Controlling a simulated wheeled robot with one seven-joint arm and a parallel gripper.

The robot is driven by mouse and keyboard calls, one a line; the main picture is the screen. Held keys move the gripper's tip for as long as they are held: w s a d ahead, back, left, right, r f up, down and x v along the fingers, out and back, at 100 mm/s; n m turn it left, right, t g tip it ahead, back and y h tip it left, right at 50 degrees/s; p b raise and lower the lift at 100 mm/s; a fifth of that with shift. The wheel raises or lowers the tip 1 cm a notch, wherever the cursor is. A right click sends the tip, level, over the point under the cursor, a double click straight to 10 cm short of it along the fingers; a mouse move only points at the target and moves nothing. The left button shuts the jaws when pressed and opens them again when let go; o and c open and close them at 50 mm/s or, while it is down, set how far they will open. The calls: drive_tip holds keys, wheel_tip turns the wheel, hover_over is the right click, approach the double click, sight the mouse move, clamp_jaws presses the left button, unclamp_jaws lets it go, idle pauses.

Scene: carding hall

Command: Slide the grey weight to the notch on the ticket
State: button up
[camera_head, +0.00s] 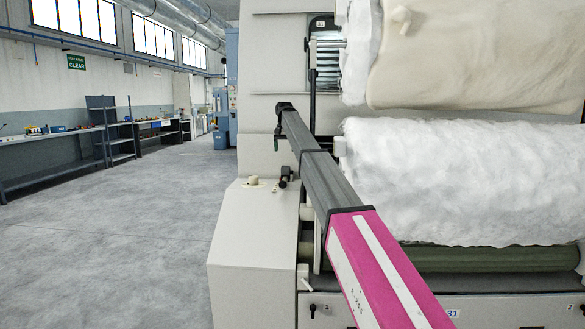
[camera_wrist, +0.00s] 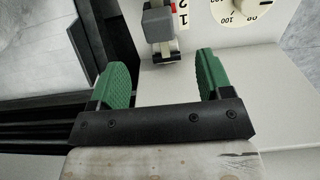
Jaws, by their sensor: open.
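My gripper (camera_wrist: 164,62) is open in the wrist view, its two green fingers apart with nothing between them. The grey weight (camera_wrist: 158,23) is a small block just beyond the fingertips, apart from them and nearer the left finger. It sits on a narrow pale bar with a dark end. Beside it on the right is a white strip (camera_wrist: 183,20) with the numerals 2 and 1 and a red mark. I cannot tell whether this strip is the ticket, and no notch is clear.
A white round dial (camera_wrist: 240,8) is right of the strip. In the head view a pale cabinet (camera_head: 245,250) stands below my gripper. The carding machine with white fibre rolls (camera_head: 460,180) fills the right. Open grey floor (camera_head: 120,240) lies left, with benches (camera_head: 50,150) along the wall.

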sight(285, 169)
drive_tip(key=shift+w+d+f, duration=0.1)
drive_tip(key=shift+w+d, duration=0.1)
drive_tip(key=shift+w, duration=0.2)
wheel_tip(285, 169, down, 11)
drive_tip(key=shift+r, duration=0.2)
drive_tip(key=c, duration=1.3)
drive_tip(key=shift+s, duration=1.9)
drive_tip(key=shift+w, duration=0.1)
drive_tip(key=o, duration=1.3)
drive_tip(key=shift+a, duration=0.1)
